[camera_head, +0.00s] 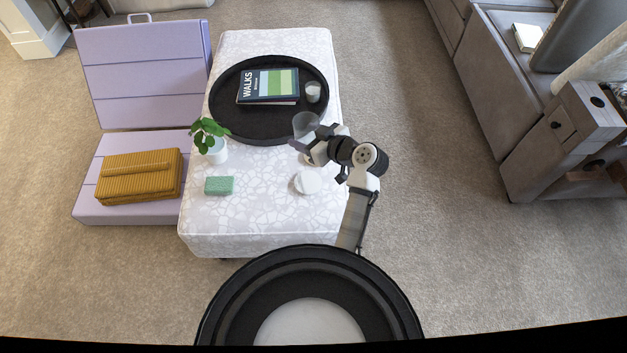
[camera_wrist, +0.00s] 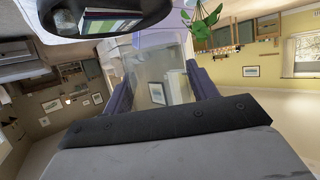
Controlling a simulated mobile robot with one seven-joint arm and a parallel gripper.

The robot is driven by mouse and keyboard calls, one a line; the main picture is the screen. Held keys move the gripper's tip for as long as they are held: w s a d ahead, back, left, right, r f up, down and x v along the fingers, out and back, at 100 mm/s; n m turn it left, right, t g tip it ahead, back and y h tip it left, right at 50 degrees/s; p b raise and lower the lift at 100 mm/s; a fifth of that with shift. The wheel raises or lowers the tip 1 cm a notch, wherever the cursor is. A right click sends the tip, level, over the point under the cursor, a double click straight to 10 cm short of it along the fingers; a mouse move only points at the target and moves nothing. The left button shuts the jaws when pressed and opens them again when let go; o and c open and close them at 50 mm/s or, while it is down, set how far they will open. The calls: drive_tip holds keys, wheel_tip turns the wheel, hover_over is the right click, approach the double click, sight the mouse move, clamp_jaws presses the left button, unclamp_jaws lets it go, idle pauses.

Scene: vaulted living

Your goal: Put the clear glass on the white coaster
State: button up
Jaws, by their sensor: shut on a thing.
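My gripper (camera_head: 303,143) is shut on the clear glass (camera_head: 306,124), over the ottoman by the near right edge of the black tray. In the wrist view the glass (camera_wrist: 160,72) stands between the two fingers of my gripper (camera_wrist: 163,90), and the room shows through it. The white coaster (camera_head: 307,182) appears as a round white disc on the ottoman top, nearer to my body than the gripper and apart from the glass. The glass's base is partly hidden by the gripper in the head view.
The patterned white ottoman (camera_head: 260,228) bears a round black tray (camera_head: 232,112) with a book (camera_head: 268,86) and a small grey cup (camera_head: 313,92). A potted plant (camera_head: 212,140) and a green sponge-like block (camera_head: 219,186) stand left of the coaster. The near ottoman top is mostly clear.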

wheel_tip(320, 180, down, 14)
drive_tip(key=shift+r, duration=0.1)
drive_tip(key=shift+f, duration=2.2)
drive_tip(key=shift+f, duration=0.25)
drive_tip(key=o, duration=1.1)
drive_tip(key=shift+r, duration=0.1)
drive_tip(key=shift+r, duration=0.1)
